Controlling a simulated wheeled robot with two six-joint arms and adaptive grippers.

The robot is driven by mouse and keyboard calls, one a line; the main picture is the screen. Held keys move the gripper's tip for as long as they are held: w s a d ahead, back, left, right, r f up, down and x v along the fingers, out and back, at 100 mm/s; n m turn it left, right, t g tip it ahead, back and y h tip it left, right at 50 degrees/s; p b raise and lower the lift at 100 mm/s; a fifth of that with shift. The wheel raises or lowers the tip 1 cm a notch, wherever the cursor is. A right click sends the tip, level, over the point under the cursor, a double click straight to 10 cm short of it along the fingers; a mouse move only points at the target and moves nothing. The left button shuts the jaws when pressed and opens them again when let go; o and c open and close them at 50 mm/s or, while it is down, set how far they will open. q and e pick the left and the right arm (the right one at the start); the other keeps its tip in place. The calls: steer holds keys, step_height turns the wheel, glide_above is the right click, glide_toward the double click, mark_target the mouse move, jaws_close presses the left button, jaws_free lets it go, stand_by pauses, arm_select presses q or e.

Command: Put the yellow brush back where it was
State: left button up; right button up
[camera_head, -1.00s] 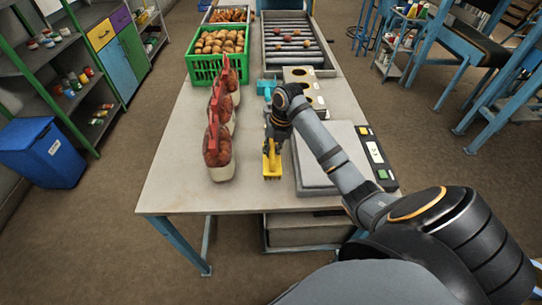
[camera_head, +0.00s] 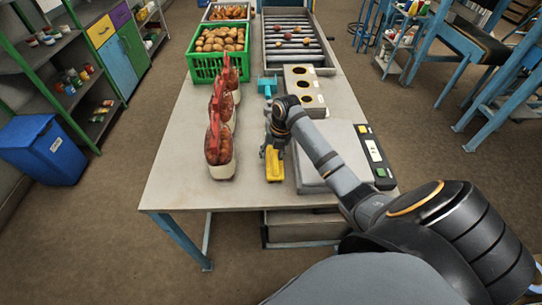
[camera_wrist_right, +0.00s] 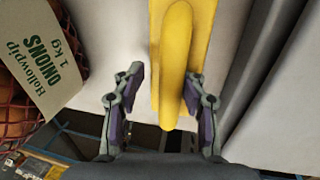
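The yellow brush (camera_head: 274,168) is on the table (camera_head: 180,188), near its front edge, between the row of red net sacks (camera_head: 219,150) and the grey plate of the scale (camera_head: 312,165). My right gripper (camera_head: 271,150) is just above and behind it. In the right wrist view the brush's yellow handle (camera_wrist_right: 178,55) runs between the open fingers of this gripper (camera_wrist_right: 163,80). The handle is close to the right finger, and a gap shows at the left finger. I cannot tell whether the right finger touches it. My left gripper is not in view.
A green crate (camera_head: 208,68) of round brown produce stands behind the sacks. A teal object (camera_head: 267,86) and a beige box with holes (camera_head: 303,85) lie behind my gripper. An onion label (camera_wrist_right: 38,60) shows close by at left in the wrist view. The front left table is clear.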

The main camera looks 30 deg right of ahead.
steer(key=r+b, duration=0.1)
steer(key=r, duration=0.2)
steer(key=d+r, duration=0.1)
steer(key=r, duration=0.2)
steer(key=s+r+b, duration=0.1)
steer(key=r, duration=0.2)
steer(key=shift+d+r+b, duration=0.15)
steer(key=shift+d+b, duration=0.2)
steer(key=shift+d, duration=0.05)
step_height(320, 180, up, 3)
steer(key=shift+s+d+f+p, duration=0.1)
steer(key=shift+s+d+p, duration=0.05)
steer(key=shift+p, duration=0.65)
steer(key=shift+f, duration=0.1)
